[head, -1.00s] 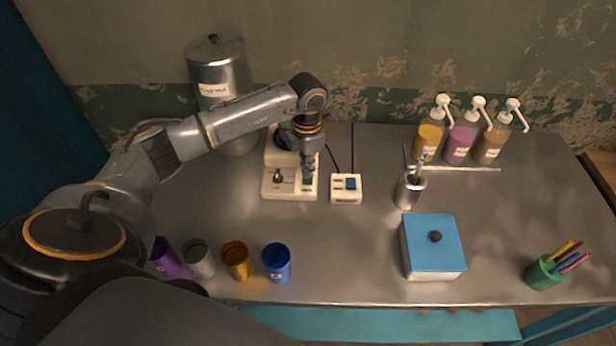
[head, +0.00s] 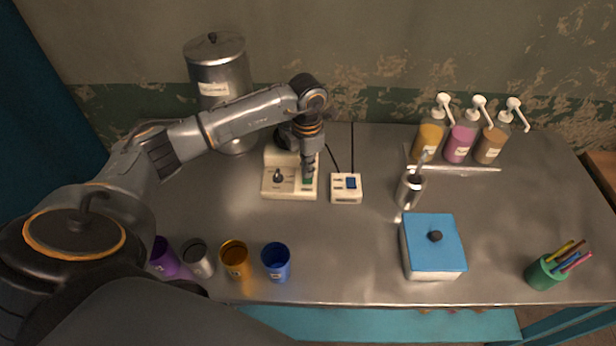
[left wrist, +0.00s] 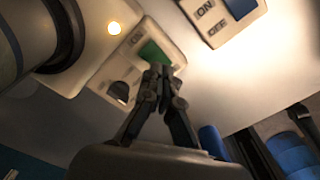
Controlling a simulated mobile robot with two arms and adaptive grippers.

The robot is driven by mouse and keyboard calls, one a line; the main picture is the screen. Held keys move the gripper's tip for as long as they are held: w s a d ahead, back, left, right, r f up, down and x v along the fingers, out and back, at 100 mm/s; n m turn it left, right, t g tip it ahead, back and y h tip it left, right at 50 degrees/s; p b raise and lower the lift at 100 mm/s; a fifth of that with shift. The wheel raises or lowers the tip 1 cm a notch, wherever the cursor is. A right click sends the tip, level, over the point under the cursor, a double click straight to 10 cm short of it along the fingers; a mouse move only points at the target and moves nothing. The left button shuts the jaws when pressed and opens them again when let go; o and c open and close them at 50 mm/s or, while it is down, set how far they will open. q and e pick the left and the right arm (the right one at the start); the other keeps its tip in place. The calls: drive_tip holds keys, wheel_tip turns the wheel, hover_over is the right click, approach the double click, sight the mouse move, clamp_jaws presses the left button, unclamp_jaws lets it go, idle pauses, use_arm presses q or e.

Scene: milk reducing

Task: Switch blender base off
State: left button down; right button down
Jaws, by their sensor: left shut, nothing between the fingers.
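The cream blender base (head: 272,190) stands at the back left-centre of the table, with a dark knob on its front left and a green switch (head: 307,181) on its front right. The base also shows in the left wrist view (left wrist: 90,70), with a lit round lamp (left wrist: 114,28) and the green switch (left wrist: 150,51). My left gripper (head: 308,174) points down over the switch. Its shut, empty fingertips (left wrist: 160,70) are at the switch's edge; I cannot tell whether they touch it. The fingers hide part of the switch. My right gripper is not in view.
A small box with a blue ON/OFF switch (head: 346,190) sits just right of the base. A metal canister (head: 218,75) stands behind my left arm. Several cups, including a blue one (head: 276,262), stand at the front left.

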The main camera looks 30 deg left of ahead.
sight(307, 180)
use_arm(q)
drive_tip(key=shift+s+f+b, duration=0.1)
drive_tip(key=shift+f+b, duration=0.85)
drive_tip(key=shift+f, duration=0.25)
idle(0.4)
drive_tip(key=shift+r, duration=0.15)
drive_tip(key=shift+r+p, duration=0.75)
drive_tip(key=shift+r, duration=0.15)
drive_tip(key=shift+r+p, duration=1.45)
drive_tip(key=shift+r, duration=1.05)
